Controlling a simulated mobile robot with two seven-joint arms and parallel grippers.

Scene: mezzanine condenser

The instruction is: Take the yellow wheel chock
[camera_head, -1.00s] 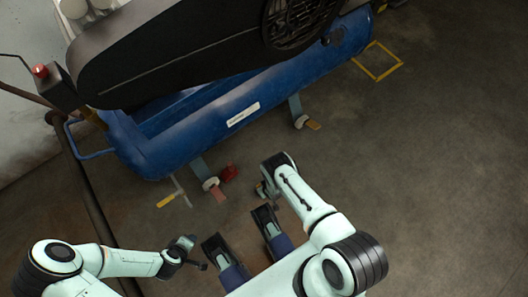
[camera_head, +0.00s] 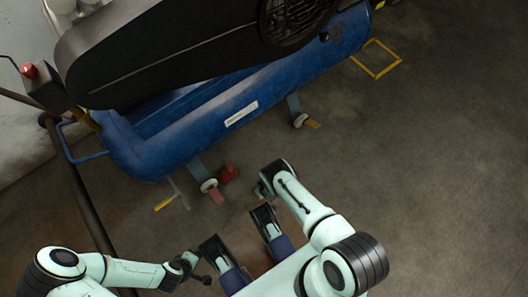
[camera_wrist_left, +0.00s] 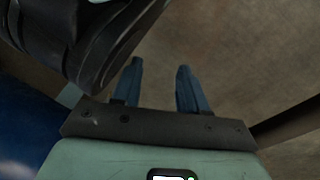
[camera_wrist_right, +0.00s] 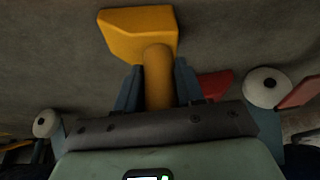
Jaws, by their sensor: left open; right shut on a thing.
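The yellow wheel chock (camera_wrist_right: 138,32) shows at the top of the right wrist view, a block with a round yellow handle (camera_wrist_right: 158,78). My right gripper (camera_wrist_right: 157,82) is shut on the handle, one finger on each side. In the head view my right gripper (camera_head: 262,190) is left of my right forearm, low in front of the blue tank; the arm hides the chock there. I cannot tell whether the chock touches the floor. My left gripper (camera_wrist_left: 160,82) is open and empty over bare floor; in the head view it is small at lower left (camera_head: 204,279).
A blue tank (camera_head: 220,118) with a black belt guard (camera_head: 170,50) fills the upper left. Floor at right is clear, with a yellow square outline (camera_head: 377,72).

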